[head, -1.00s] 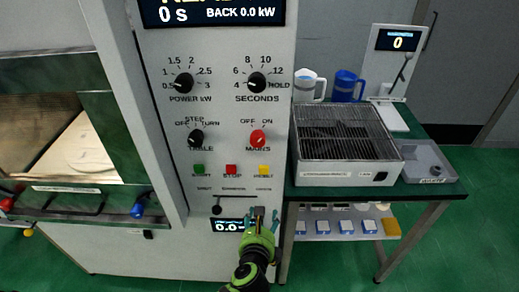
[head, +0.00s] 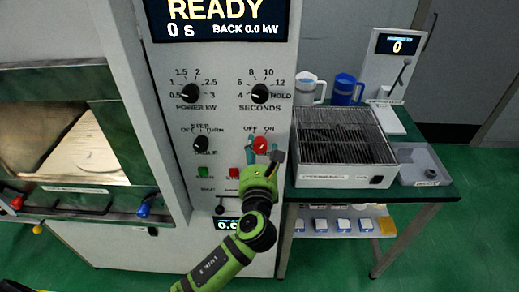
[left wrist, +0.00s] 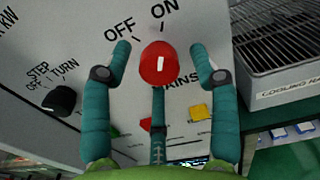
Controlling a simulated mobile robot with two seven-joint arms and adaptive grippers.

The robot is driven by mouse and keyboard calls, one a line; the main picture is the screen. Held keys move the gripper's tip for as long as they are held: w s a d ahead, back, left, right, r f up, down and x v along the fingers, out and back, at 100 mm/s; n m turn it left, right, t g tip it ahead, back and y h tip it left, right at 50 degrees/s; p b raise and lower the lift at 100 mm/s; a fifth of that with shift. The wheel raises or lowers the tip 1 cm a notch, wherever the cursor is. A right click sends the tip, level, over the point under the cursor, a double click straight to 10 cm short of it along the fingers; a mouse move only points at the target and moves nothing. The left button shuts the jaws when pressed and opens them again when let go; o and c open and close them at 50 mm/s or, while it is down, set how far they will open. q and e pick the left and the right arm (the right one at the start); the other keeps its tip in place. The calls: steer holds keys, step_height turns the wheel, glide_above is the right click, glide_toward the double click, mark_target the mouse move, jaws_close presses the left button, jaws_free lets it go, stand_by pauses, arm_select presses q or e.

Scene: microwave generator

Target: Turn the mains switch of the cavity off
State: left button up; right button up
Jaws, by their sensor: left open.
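The red mains switch (head: 260,144) is a round knob on the light front panel, below the OFF and ON labels. In the left wrist view the knob (left wrist: 159,64) shows a white line pointing up, towards ON rather than OFF. My left gripper (head: 263,157) is just in front of and below the knob. In the left wrist view the open teal fingers (left wrist: 160,52) stand on the left and right of the knob, with another finger below it. They look apart from the knob. Contact cannot be told for sure. My right gripper is not in view.
A black table knob (head: 200,144) sits left of the switch; the seconds knob (head: 259,94) is above. Green (head: 202,172), red (head: 234,172) and yellow (left wrist: 200,112) buttons lie below. A cooling rack (head: 345,135) stands on the bench at right.

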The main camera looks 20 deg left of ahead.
arm_select(q)
steer(key=c, duration=1.1)
steer(key=shift+f+n, duration=0.15)
steer(key=shift+n, duration=0.25)
steer(key=shift+c, duration=0.2)
steer(key=shift+d+f+n, duration=0.1)
steer(key=shift+n, duration=0.6)
steer(key=n, duration=0.3)
steer(key=shift+b, duration=0.4)
steer(key=n, duration=0.3)
steer(key=shift+f+n+b, duration=0.1)
steer(key=shift+n+b, duration=0.3)
steer(key=shift+d+n+b, duration=0.1)
steer(key=shift+n+b, duration=0.3)
steer(key=shift+n, duration=1)
